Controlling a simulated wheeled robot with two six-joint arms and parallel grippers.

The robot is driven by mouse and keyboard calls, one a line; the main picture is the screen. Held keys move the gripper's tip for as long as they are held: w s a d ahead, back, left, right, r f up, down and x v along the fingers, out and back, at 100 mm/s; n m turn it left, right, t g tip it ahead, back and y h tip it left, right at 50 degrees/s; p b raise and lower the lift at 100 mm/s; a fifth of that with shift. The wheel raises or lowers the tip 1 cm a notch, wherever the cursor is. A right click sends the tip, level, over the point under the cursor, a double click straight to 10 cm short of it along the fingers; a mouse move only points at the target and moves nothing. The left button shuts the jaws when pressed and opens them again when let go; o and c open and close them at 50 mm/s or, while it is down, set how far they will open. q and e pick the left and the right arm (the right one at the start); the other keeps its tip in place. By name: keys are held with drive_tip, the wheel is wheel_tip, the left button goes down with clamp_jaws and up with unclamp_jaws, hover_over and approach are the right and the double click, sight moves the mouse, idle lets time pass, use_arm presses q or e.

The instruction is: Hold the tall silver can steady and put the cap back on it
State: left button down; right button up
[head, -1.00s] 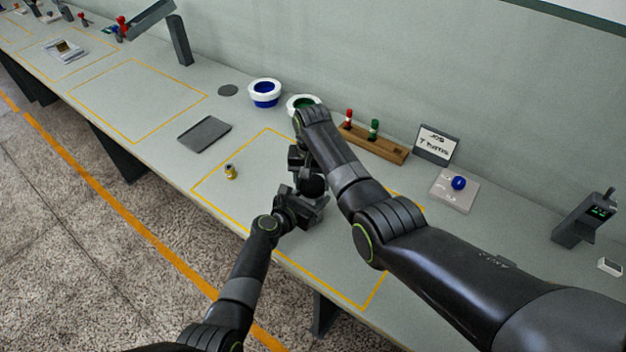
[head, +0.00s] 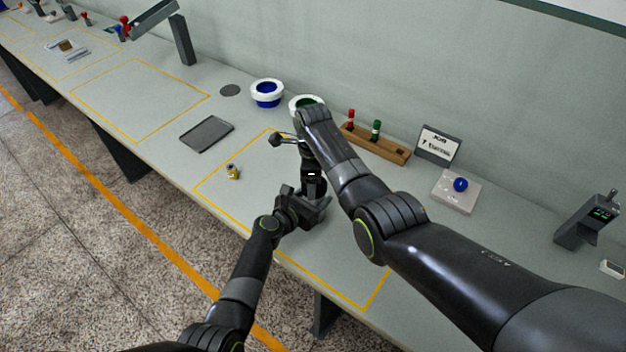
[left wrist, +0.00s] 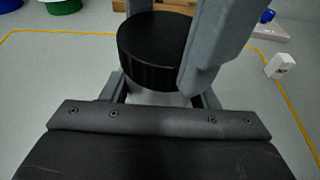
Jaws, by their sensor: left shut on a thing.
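In the left wrist view a black ridged cap (left wrist: 150,58) sits upright on top of the silver can (left wrist: 165,98), of which only a pale strip shows below the cap. My left gripper (left wrist: 160,100) is shut on the can, with a finger on either side. The grey fingers of my right gripper (left wrist: 185,40) reach down beside the cap, one behind it and one at its right front; whether they press on it is unclear. In the head view my left gripper (head: 303,208) is low on the table beneath my right wrist, and the can is hidden there.
A small brass piece (head: 233,172) lies inside the yellow outline. Behind are a dark tray (head: 207,134), a blue-lined bowl (head: 266,92), a green-lined bowl (head: 300,101) and a wooden rack (head: 385,149) with red and green pieces. A blue knob (head: 460,184) stands right.

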use_arm(q)
drive_tip(key=shift+f, duration=0.1)
use_arm(e)
drive_tip(key=m, duration=0.6)
drive_tip(key=shift+w, duration=0.15)
use_arm(q)
drive_tip(key=shift+s, duration=0.1)
use_arm(e)
drive_tip(key=o, duration=1)
drive_tip(key=shift+o, duration=0.5)
drive_tip(key=shift+s, duration=0.2)
wheel_tip(320, 180, up, 12)
drive_tip(key=shift+w+r, duration=0.15)
drive_tip(key=shift+d, duration=0.1)
use_arm(q)
drive_tip(key=shift+c, duration=2.2)
unclamp_jaws()
